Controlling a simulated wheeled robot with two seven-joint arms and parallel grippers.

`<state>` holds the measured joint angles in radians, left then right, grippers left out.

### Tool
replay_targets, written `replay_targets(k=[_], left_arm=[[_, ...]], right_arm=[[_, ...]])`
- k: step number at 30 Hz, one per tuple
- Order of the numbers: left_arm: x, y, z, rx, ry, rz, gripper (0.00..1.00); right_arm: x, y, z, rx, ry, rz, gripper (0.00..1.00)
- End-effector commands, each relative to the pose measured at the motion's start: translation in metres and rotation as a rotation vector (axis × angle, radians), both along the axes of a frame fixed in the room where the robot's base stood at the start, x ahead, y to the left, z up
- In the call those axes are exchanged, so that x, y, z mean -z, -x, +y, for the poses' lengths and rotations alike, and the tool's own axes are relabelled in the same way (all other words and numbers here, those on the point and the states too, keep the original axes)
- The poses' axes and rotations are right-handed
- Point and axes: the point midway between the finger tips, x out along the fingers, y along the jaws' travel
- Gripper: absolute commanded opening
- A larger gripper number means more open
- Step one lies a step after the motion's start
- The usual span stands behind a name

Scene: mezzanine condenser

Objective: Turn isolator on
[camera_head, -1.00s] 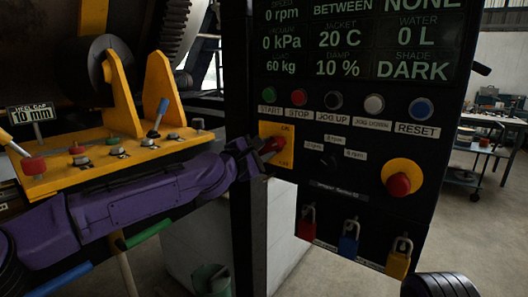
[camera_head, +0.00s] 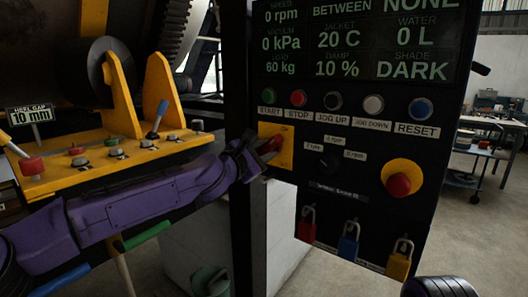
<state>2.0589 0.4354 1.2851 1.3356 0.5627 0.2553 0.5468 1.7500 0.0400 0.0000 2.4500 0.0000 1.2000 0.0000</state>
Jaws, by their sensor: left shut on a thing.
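The isolator is a yellow plate (camera_head: 287,158) on the left side of the black control panel, with a red handle (camera_head: 270,145) at its middle. My left gripper (camera_head: 260,152), on the purple arm from the left, is shut on the red handle. Its dark fingers hide part of the handle and the plate's left side. The handle looks tilted, but I cannot read from the plate which position it points to.
Above the isolator is a row of buttons, including a green one (camera_head: 269,96). A red mushroom knob (camera_head: 398,184) sticks out at right. Red, blue and yellow padlocks (camera_head: 400,262) hang below. A dark post (camera_head: 240,215) stands behind my gripper.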

Motion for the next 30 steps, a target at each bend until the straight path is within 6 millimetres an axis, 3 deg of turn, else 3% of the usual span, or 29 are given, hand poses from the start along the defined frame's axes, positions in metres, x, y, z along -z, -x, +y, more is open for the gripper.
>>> replay_targets(k=[1,2,3,14,24,30], left_arm=[[0.001,0.0,0.0,-0.001,0.002,0.004,0.0],[0.001,0.0,0.0,-0.001,0.002,0.004,0.37],[0.001,0.0,0.0,-0.001,0.002,0.003,0.5],[0.002,0.005,0.005,-0.001,0.001,0.001,0.51],[0.003,0.066,0.049,-0.001,0.002,-0.001,0.51],[0.001,0.083,0.062,-0.001,0.001,0.002,0.51]], right_arm=[[0.0,0.0,0.0,0.0,0.0,0.0,0.43],[0.0,0.0,0.0,0.0,0.0,0.0,0.43],[0.0,0.0,0.0,0.0,0.0,0.0,0.43],[0.004,0.0,0.0,0.0,0.0,0.0,0.43],[0.03,0.0,0.0,0.0,0.0,0.0,0.43],[0.032,0.0,0.0,0.0,0.0,0.0,0.43]])
